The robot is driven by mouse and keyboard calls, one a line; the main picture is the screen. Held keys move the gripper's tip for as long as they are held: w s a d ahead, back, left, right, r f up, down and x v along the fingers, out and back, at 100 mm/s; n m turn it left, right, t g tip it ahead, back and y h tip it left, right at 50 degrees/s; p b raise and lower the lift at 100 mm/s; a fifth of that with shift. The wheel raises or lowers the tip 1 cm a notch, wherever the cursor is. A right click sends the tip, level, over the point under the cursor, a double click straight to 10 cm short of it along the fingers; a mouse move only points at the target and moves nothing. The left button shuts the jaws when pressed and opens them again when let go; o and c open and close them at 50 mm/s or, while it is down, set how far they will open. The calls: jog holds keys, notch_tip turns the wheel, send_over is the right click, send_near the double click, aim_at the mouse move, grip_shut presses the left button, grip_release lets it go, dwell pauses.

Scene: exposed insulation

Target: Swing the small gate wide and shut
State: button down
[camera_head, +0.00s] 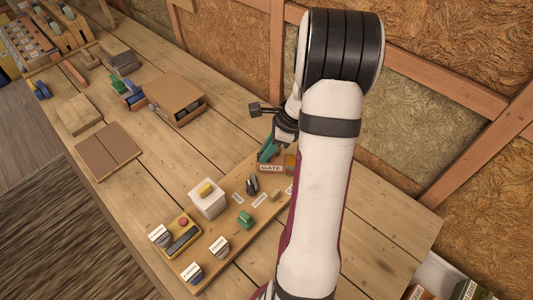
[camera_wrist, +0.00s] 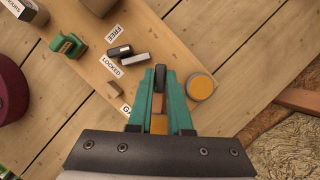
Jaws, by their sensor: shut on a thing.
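The small gate (camera_head: 271,168) is a low brown piece with a white GATE label on the wooden board, partly hidden by my arm in the head view. My gripper (camera_wrist: 160,76) has teal fingers pointing down at it. In the wrist view the fingers are shut on a dark grey upright part (camera_wrist: 160,84) that looks like the gate's handle. A brown and orange strip (camera_wrist: 158,108) shows between the fingers. How far the gate stands open cannot be told. In the head view the teal fingers (camera_head: 267,153) show just above the label.
A dark latch (camera_wrist: 120,52) lies by the FREE and LOCKED labels. An orange round knob (camera_wrist: 200,87) is close right of my fingers. A green piece (camera_head: 245,219), a white box (camera_head: 207,203) and a yellow button box (camera_head: 176,240) stand nearby.

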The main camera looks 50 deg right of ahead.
jog(key=shift+w+d+m, duration=0.15)
jog(key=shift+d+m, duration=0.05)
jog(key=shift+m, duration=0.1)
dwell(0.4)
jog(key=c, duration=0.8)
grip_release()
jog(key=shift+c, duration=0.2)
jog(key=v, duration=1.6)
jog(key=shift+a, duration=0.25)
